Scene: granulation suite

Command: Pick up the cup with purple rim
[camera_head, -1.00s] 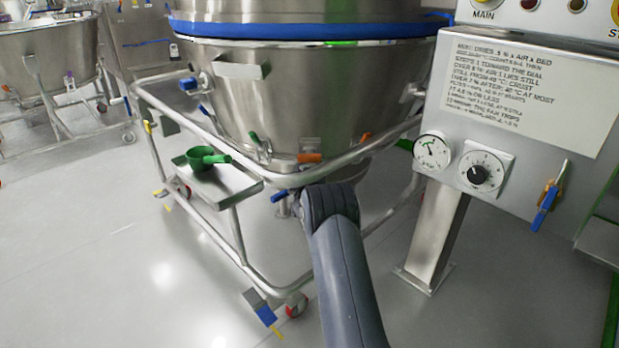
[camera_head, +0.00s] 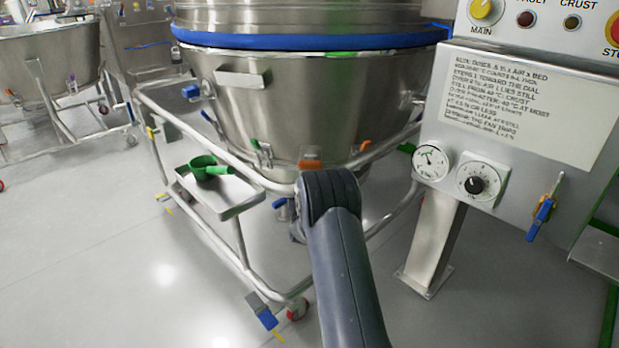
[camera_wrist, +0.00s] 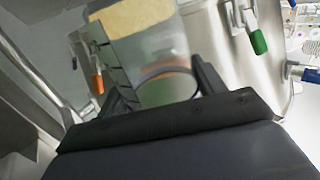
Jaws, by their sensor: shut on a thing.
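In the wrist view my gripper (camera_wrist: 152,58) is shut on a clear cup (camera_wrist: 172,90). The cup sits between the two black fingers, with a dark ring-shaped rim facing the camera. The rim's exact colour is hard to tell. A yellowish patch (camera_wrist: 137,16) shows at the top of the picture near the cup; I cannot tell whether it is inside it. In the head view my arm reaches to the steel bowl's lower front, and my gripper and the cup are hidden.
A wheeled steel bowl (camera_head: 290,95) in a tubular frame stands ahead, with coloured clamps. A green scoop (camera_head: 207,168) lies on its side shelf (camera_head: 232,196). A control panel (camera_head: 520,120) stands close on the right. Open floor (camera_head: 110,265) lies to the left.

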